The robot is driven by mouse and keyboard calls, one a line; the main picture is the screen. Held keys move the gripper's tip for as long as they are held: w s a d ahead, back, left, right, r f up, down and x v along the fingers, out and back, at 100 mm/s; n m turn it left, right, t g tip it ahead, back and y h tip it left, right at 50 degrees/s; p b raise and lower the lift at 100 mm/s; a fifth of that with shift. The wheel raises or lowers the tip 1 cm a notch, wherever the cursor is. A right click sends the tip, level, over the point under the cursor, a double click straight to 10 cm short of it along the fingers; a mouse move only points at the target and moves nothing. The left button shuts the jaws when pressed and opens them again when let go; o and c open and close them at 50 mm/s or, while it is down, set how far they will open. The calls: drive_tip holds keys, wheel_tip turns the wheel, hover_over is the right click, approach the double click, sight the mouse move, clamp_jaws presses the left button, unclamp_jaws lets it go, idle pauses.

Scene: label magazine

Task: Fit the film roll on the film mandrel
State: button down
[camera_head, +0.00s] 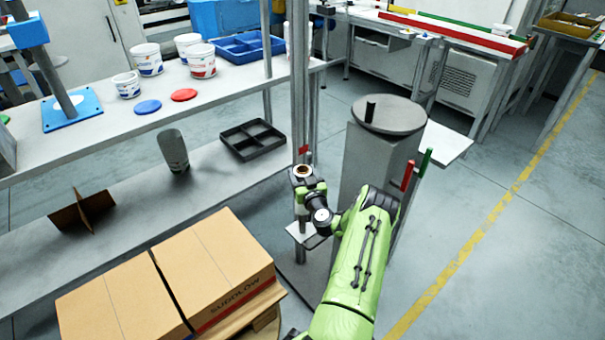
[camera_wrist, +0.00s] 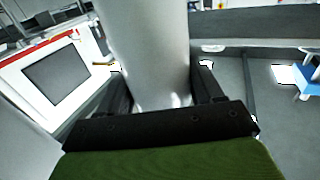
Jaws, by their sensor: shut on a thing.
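My gripper (camera_head: 308,185) is shut on the film roll (camera_head: 302,171), a pale roll whose brown core ring shows at its top end. In the wrist view the film roll (camera_wrist: 148,50) is a smooth grey-white cylinder between the two black fingers. It looks roughly upright in the head view. A short black post, which looks like the film mandrel (camera_head: 370,108), stands on a round grey plate on top of a grey pedestal. The roll is left of the pedestal and apart from the mandrel.
A rack post (camera_head: 299,80) stands close behind the roll. Red (camera_head: 408,175) and green (camera_head: 426,161) uprights stand right of the pedestal. Cardboard boxes (camera_head: 215,262) are at the lower left. A shelf table with tubs (camera_head: 147,58) is on the left. Floor at the right is open.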

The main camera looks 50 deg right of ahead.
drive_tip(key=shift+f, duration=6.15)
drive_tip(key=shift+c, duration=0.4)
unclamp_jaws()
drive_tip(key=shift+f, duration=0.15)
drive_tip(key=p+v, duration=0.5)
drive_tip(key=v, duration=1)
drive_tip(key=shift+s+a, duration=0.25)
drive_tip(key=shift+a, duration=0.05)
